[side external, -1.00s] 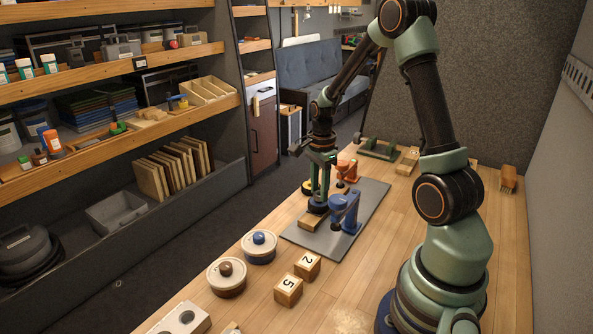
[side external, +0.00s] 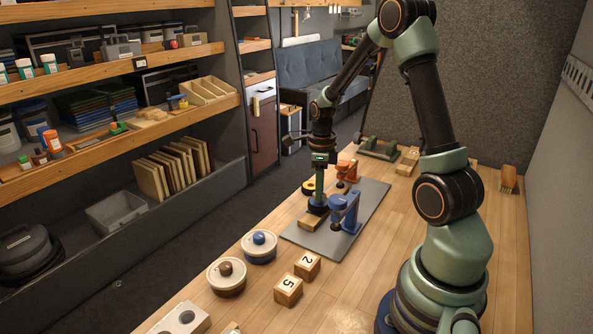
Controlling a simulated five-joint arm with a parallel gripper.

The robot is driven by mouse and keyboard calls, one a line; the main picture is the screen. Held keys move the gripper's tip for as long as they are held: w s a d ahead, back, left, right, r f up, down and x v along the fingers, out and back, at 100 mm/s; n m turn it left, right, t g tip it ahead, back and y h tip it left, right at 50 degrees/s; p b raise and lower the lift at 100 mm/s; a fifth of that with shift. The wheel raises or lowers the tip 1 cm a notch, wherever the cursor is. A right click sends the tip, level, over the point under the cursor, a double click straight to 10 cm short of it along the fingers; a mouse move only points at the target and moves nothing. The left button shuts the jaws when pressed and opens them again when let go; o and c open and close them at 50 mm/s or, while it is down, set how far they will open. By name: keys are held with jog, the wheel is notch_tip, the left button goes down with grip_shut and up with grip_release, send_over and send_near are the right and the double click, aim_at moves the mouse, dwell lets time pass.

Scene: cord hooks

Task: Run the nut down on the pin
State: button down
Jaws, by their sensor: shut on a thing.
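My gripper (side external: 318,203) points straight down over the grey mat. It is shut on a dark blue round piece, which looks like the nut (side external: 317,208), low above a wooden block (side external: 311,222). One finger hides the other from this side. The pin is hidden by the nut and the fingers, so I cannot tell how far down the nut sits.
A blue clamp-like fixture (side external: 346,212) stands close at the right of the gripper, and an orange one (side external: 346,172) stands behind. A yellow-and-black ring (side external: 308,187) is just behind left. The grey mat (side external: 330,241) is bare in front. Two lidded pots (side external: 259,250) stand front left.

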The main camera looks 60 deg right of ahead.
jog(key=m, duration=0.3)
jog(key=shift+m, duration=0.9)
jog(key=shift+m, duration=1.5)
jog(key=c, duration=0.5)
grip_release()
